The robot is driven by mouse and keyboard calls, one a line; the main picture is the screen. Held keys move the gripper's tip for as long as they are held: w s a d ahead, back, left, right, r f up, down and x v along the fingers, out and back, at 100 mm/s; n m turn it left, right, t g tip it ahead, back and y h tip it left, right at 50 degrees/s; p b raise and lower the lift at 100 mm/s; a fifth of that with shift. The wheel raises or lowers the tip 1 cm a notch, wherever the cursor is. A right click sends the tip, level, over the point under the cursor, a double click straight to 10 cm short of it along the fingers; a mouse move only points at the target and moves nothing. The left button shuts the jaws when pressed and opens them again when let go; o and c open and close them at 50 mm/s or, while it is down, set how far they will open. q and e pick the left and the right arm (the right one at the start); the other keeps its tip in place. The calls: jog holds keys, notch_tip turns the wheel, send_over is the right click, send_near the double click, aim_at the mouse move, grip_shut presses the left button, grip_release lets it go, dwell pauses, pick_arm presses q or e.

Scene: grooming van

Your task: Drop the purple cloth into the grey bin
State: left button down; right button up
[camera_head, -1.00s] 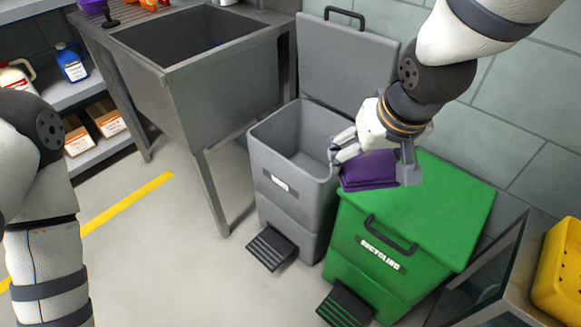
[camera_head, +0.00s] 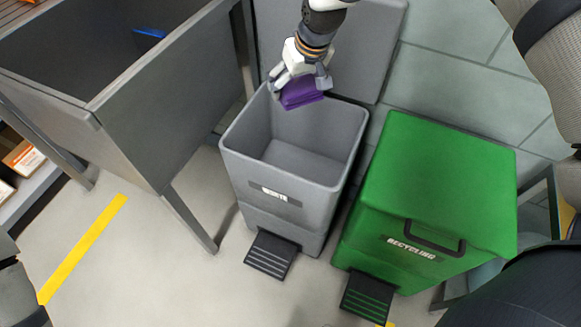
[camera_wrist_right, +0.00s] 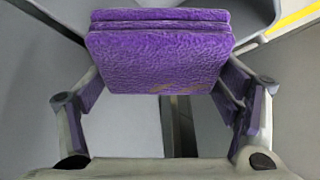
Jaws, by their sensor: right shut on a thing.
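The purple cloth (camera_head: 301,93) is a folded pad. My right gripper (camera_head: 300,84) is shut on it and holds it over the back part of the grey bin's (camera_head: 295,205) opening. In the right wrist view the cloth (camera_wrist_right: 158,60) sits between the two fingers (camera_wrist_right: 160,100). The grey bin's lid (camera_head: 375,45) is up and leans back behind the opening. The part of the bin interior that shows is empty. My left arm shows at the lower left edge, but its gripper is out of view.
A green recycling bin (camera_head: 430,180) with its lid closed stands right of the grey bin. A grey sink (camera_head: 165,105) stands at the left, with a blue item (camera_head: 149,37) in it. Pedals (camera_head: 271,255) stick out in front. The floor (camera_head: 130,265) at the front left is clear.

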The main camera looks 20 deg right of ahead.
jog(key=shift+w+d+f, duration=0.25)
jog(key=shift+d+f, duration=0.2)
jog(key=shift+d, duration=0.05)
jog(key=shift+w+d+f, duration=0.25)
jog(key=shift+d+f, duration=0.2)
jog(key=shift+d, duration=0.05)
jog(key=shift+d+f, duration=0.1)
jog(key=shift+f, duration=0.1)
pick_arm(q)
jog(key=s+f+b, duration=0.2)
jog(key=shift+s+a+f+g, duration=0.1)
jog(key=shift+s+f+g, duration=0.2)
jog(key=shift+f+g, duration=0.1)
pick_arm(e)
notch_tip(320, 180, down, 6)
jog(key=shift+w+r, duration=0.15)
jog(key=shift+r, duration=0.1)
jog(key=o, duration=1)
jog(key=shift+c, duration=0.2)
jog(key=v, duration=1.2)
